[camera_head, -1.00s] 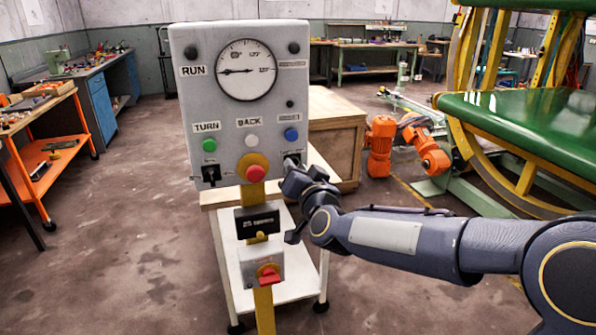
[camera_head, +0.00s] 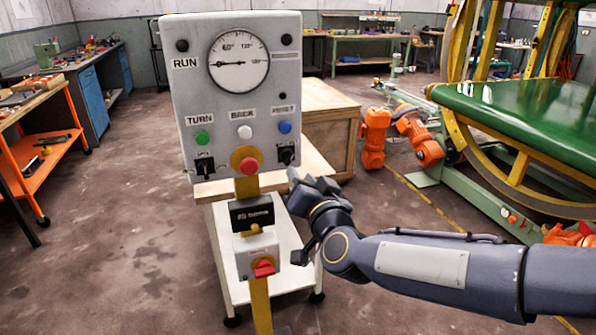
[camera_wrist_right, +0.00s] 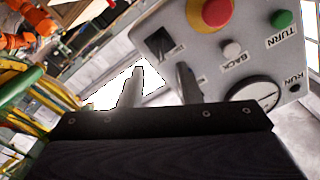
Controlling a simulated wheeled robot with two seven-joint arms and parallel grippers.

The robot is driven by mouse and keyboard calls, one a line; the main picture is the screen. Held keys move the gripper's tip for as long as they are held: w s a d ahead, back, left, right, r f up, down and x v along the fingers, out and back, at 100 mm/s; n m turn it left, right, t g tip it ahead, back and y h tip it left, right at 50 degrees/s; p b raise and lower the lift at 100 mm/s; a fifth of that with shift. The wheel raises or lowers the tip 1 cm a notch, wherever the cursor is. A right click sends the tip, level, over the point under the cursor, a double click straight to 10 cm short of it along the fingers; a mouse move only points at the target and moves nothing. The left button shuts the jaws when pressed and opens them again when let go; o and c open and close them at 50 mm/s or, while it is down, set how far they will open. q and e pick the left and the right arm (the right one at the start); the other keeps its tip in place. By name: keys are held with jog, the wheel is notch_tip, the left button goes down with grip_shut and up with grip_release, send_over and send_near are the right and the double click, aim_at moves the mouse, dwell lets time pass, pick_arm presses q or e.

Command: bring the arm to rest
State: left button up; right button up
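My right gripper (camera_head: 312,188) is at the lower right of the grey control panel (camera_head: 205,105), apart from it and below the right black rotary switch (camera_head: 286,155). In the right wrist view its two fingers (camera_wrist_right: 160,88) stand apart with nothing between them, so it is open. That view also shows the switch (camera_wrist_right: 160,42) beyond the fingers and the red button (camera_wrist_right: 216,12) on its yellow base. My left gripper is not in view.
The panel carries a gauge (camera_head: 239,63), coloured buttons and a left black switch (camera_head: 204,166). A red-handled switch box (camera_head: 262,262) sits lower on the yellow post. A white cart (camera_head: 287,277) and wooden crate (camera_head: 331,130) stand behind.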

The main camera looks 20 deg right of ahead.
jog(key=shift+s, duration=0.15)
jog(key=s+d+f+n+g+y+p, duration=0.1)
jog(key=s+g+p, duration=0.4)
jog(key=s, duration=0.9)
jog(key=s+d+f+n+g+y+p, duration=0.2)
jog(key=s+g+p, duration=0.4)
jog(key=s, duration=0.8)
notch_tip(320, 180, down, 2)
jog(key=shift+d+f+n+g, duration=0.2)
jog(key=shift+n+g, duration=0.3)
jog(key=shift+g, duration=0.2)
jog(key=shift+d, duration=0.1)
